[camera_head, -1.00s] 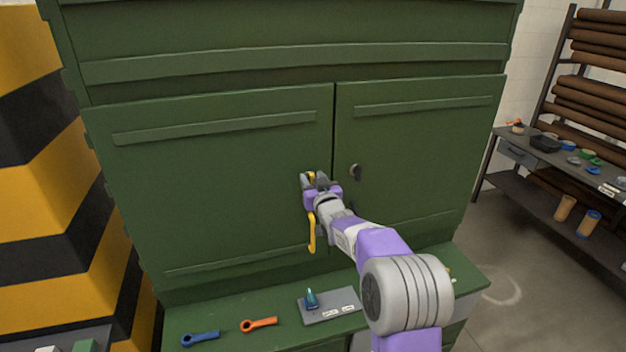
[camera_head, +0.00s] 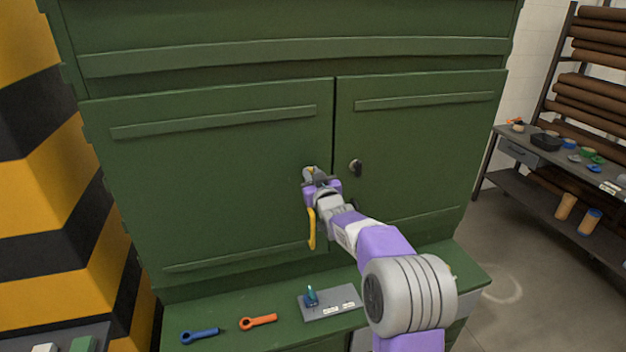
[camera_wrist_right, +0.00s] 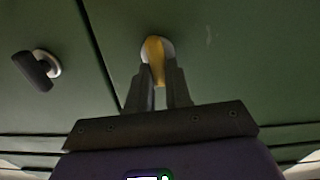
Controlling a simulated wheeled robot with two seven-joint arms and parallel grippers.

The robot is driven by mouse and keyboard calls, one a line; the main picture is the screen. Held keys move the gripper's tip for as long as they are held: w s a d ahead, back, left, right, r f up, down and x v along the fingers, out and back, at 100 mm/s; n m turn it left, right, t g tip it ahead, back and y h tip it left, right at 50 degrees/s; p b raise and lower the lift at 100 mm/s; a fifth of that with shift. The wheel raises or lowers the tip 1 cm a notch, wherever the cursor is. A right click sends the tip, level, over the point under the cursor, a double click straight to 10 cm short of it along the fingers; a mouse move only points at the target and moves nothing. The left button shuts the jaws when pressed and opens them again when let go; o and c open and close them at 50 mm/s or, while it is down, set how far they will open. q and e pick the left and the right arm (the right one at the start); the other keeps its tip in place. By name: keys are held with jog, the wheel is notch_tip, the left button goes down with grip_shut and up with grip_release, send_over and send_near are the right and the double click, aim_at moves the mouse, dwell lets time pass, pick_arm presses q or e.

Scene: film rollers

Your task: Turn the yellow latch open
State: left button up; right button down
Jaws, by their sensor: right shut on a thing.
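The yellow latch (camera_wrist_right: 154,52) sits on a pale round base on the green cabinet's left door. In the head view only a small bit of it (camera_head: 311,170) shows beyond my fingers. My right gripper (camera_head: 313,178) reaches the door and is shut on the latch. In the right wrist view the fingers (camera_wrist_right: 160,88) stand on both sides of the latch's end. My left gripper is in no view.
A yellow bar handle (camera_head: 311,229) hangs just below my right gripper. A dark knob (camera_head: 356,167) is on the right door (camera_head: 430,150).

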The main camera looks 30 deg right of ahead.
jog(key=shift+w+a+f+n+b, duration=0.1)
jog(key=shift+a+f+n+b, duration=0.1)
jog(key=shift+n+b, duration=2.25)
jog(key=shift+a+f+n+b, duration=0.2)
jog(key=shift+f+n+b, duration=0.05)
jog(key=shift+n+b, duration=2.15)
jog(key=shift+w+a+f+n+b, duration=0.1)
jog(key=shift+a+f+n+b, duration=0.1)
jog(key=shift+n+b, duration=2.25)
jog(key=shift+n, duration=0.4)
jog(key=c, duration=1.1)
grip_release()
